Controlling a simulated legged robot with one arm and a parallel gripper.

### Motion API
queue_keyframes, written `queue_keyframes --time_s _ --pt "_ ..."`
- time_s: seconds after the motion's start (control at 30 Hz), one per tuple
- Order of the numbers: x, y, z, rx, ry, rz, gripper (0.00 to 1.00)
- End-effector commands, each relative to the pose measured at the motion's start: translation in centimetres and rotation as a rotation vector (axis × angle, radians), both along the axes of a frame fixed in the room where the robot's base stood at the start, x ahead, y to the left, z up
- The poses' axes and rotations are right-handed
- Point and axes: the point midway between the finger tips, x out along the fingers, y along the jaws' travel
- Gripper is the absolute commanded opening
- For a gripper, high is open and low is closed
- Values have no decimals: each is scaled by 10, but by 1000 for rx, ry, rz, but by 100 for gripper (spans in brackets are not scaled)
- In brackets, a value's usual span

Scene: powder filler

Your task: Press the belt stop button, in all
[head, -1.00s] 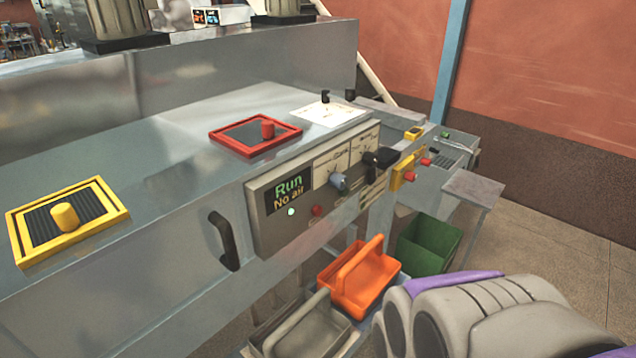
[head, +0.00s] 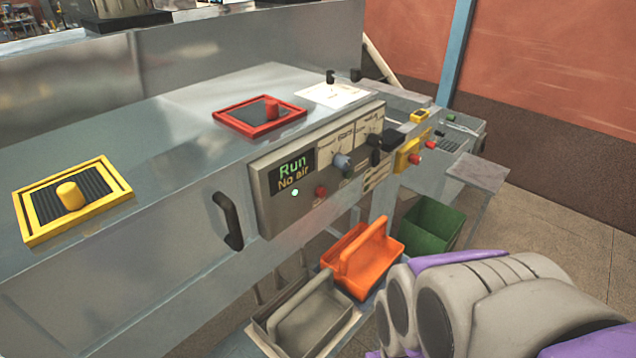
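The control panel (head: 262,205) is on the front of the metal machine. Its display (head: 292,172) reads "Run" and "No air". A small red button (head: 320,191) sits below the display, beside a small lit green light (head: 295,192). Farther right, a yellow box (head: 404,157) carries a red button (head: 414,159), with another red button (head: 431,145) just behind it. I cannot read labels that tell which is the belt stop button. My gripper is not in view; only grey and purple parts of my own body show at the lower right.
A red-framed pad (head: 233,118) and a yellow-framed pad (head: 38,232) lie on the machine top. A black handle (head: 228,221) juts from its front. An orange caddy (head: 378,252), a grey caddy (head: 330,322) and a green bin (head: 432,225) stand below. Floor shows at right.

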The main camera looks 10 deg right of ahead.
Motion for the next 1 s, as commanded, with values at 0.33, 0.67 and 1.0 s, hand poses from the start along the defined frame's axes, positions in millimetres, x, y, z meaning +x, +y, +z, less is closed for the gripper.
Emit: queue_keyframes --time_s 0.33,0.67,1.0 --pt "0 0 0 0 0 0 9" --pt "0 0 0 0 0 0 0" --pt "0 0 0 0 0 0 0"
